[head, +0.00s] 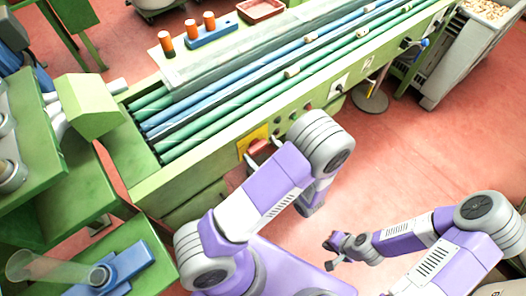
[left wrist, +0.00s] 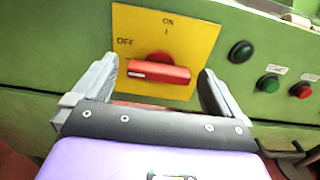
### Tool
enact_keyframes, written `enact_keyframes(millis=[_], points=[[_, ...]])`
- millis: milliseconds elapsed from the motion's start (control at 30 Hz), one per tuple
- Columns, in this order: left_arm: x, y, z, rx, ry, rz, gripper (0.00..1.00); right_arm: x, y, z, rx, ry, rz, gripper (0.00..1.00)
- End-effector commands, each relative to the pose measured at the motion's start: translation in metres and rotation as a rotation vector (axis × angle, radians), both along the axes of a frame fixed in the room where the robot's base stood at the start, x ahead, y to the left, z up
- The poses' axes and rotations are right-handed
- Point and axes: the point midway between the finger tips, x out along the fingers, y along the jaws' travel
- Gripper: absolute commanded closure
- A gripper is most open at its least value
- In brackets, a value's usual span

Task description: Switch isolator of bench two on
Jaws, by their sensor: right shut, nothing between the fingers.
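The isolator is a yellow plate (left wrist: 185,35) marked OFF at left and ON at the top, with a red rotary handle (left wrist: 160,72). The handle lies nearly level, its left end under the OFF mark. The yellow plate (head: 250,137) and red handle (head: 259,148) also show in the head view, on the front of the green bench. My left gripper (left wrist: 156,80) is open, with one finger on each side of the handle and visible gaps between. My right gripper (head: 338,249) is shut and empty, over the floor away from the bench.
A black knob (left wrist: 241,52), a green button (left wrist: 268,84) and a red button (left wrist: 301,90) sit right of the plate. The green bench (head: 215,160) carries long blue and green strips. A blue-handled lever (head: 424,43) is at its far end.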

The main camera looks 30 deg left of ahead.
Motion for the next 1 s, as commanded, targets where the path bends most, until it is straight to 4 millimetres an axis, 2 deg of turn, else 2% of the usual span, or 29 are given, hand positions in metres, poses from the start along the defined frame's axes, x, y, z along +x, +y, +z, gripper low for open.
enact_keyframes(millis=[33,300,367,667,1000], points=[[0.0,0.0,0.0,0.0,0.0,0.0,0.06,0.0,0.0,0.0,0.0,0.0,0.0,1.0],[0.0,0.0,0.0,0.0,0.0,0.0,0.47,0.0,0.0,0.0,0.0,0.0,0.0,1.0],[0.0,0.0,0.0,0.0,0.0,0.0,0.54,0.0,0.0,0.0,0.0,0.0,0.0,1.0],[0.0,-0.001,0.001,0.016,0.04,-0.001,0.54,0.0,0.0,0.007,0.0,0.0,0.0,1.0],[0.001,-0.001,0.002,0.103,0.254,-0.002,0.54,0.0,0.0,0.035,0.0,0.0,0.0,1.0]])
